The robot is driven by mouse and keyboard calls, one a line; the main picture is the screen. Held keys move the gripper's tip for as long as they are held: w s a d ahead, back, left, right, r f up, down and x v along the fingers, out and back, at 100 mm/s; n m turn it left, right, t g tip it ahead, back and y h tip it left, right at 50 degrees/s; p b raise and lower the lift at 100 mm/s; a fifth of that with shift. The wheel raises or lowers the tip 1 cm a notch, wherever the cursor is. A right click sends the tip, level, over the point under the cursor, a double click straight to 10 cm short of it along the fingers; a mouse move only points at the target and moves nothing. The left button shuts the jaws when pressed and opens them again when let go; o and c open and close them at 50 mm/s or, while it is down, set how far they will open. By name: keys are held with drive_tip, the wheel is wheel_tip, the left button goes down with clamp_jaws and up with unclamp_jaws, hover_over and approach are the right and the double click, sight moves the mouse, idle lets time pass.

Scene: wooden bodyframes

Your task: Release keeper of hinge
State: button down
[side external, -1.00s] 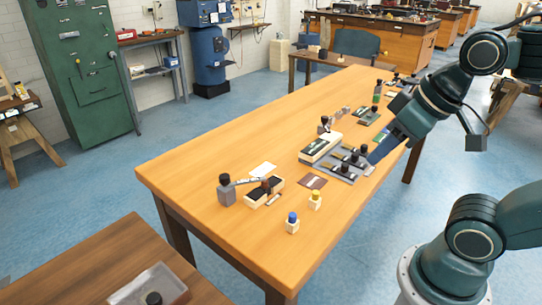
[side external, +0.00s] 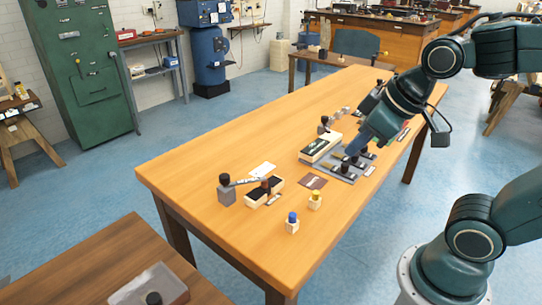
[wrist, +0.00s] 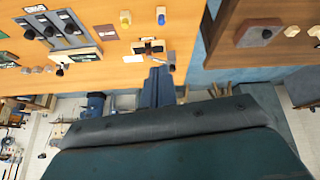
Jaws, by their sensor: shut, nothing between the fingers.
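My gripper (side external: 352,149) is shut and empty, its blue fingers pointing down at the grey plate (side external: 337,172); whether they touch it I cannot tell. In the wrist view its fingers (wrist: 158,70) also show together. The plate carries several dark knobbed parts, partly hidden by my fingers in the side view. It also shows in the wrist view (wrist: 66,43). Nearer the table's left end, a grey block with a black knob (side external: 226,193) has a thin arm running to a cream tray (side external: 276,194) with a brown knob. Which part is the hinge keeper I cannot tell.
A cream box with a dark green top (side external: 320,148) stands left of the plate. A brown card (side external: 313,182), a yellow-knobbed block (side external: 315,201) and a blue-knobbed block (side external: 292,223) are at the front. The table (side external: 200,165) has clear room along its back.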

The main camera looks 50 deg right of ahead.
drive_tip(key=w+a+f+n+t, duration=0.1)
drive_tip(key=w+f+n, duration=0.7)
drive_tip(key=w+f, duration=0.6)
drive_tip(key=shift+w+a+f, duration=0.25)
drive_tip(key=shift+w+f, duration=0.05)
drive_tip(key=shift+w, duration=1.3)
drive_tip(key=shift+w+f, duration=0.1)
drive_tip(key=shift+f, duration=0.05)
drive_tip(key=x, duration=0.9)
drive_tip(key=shift+w+a+f, duration=0.1)
drive_tip(key=shift+w+a, duration=0.1)
drive_tip(key=shift+w+d, duration=0.4)
drive_tip(key=shift+w, duration=0.2)
drive_tip(key=shift+w+d, duration=0.35)
drive_tip(key=shift+w, duration=0.25)
drive_tip(key=shift+w+d, duration=0.4)
drive_tip(key=shift+w, duration=0.15)
